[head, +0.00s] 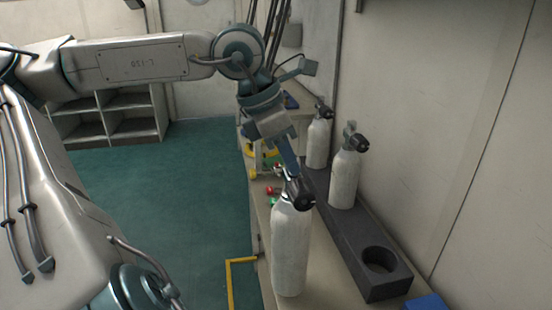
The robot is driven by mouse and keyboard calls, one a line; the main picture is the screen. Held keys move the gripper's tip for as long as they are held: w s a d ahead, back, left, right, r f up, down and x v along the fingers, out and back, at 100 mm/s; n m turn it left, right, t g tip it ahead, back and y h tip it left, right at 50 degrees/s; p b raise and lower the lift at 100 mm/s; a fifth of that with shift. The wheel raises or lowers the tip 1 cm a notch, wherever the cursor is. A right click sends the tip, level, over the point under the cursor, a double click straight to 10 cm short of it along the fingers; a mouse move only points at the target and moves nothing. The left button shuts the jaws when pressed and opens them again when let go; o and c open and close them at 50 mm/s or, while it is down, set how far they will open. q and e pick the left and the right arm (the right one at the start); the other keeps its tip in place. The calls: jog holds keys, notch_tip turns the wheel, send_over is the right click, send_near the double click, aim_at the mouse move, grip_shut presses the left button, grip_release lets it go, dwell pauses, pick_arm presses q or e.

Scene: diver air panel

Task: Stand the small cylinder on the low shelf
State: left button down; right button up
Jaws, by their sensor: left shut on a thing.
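My left gripper (291,172) reaches down from above and is shut on the black valve end of a white cylinder (291,250). This cylinder is upright, over the front part of a beige bench. I cannot tell whether its base touches the bench. Two more white cylinders, a nearer one (344,180) and a farther one (318,142), stand upright in a dark rack. Which one is the small cylinder is not clear from size alone. A low grey shelf unit (160,115) with open compartments stands at the back left. My right gripper is not in view.
The dark rack (375,285) runs along the wall and has an empty round hole at its near end. Small red and green parts lie behind the held cylinder. A yellow bar (230,285) is at the bench's left edge. The green floor (180,185) is clear.

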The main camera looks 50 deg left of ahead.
pick_arm(q)
jog(key=shift+w+a+f, duration=0.25)
jog(key=shift+w+f, duration=0.35)
jog(key=shift+w+a+f, duration=0.3)
jog(key=shift+w+f, duration=0.25)
jog(key=shift+f, duration=0.1)
jog(key=shift+w+a+f, duration=0.25)
jog(key=shift+w+f, duration=0.35)
jog(key=shift+f+b, duration=0.2)
jog(key=shift+b, duration=0.2)
jog(key=c, duration=1.3)
grip_release()
jog(key=shift+s+d, duration=0.1)
jog(key=shift+r, duration=0.15)
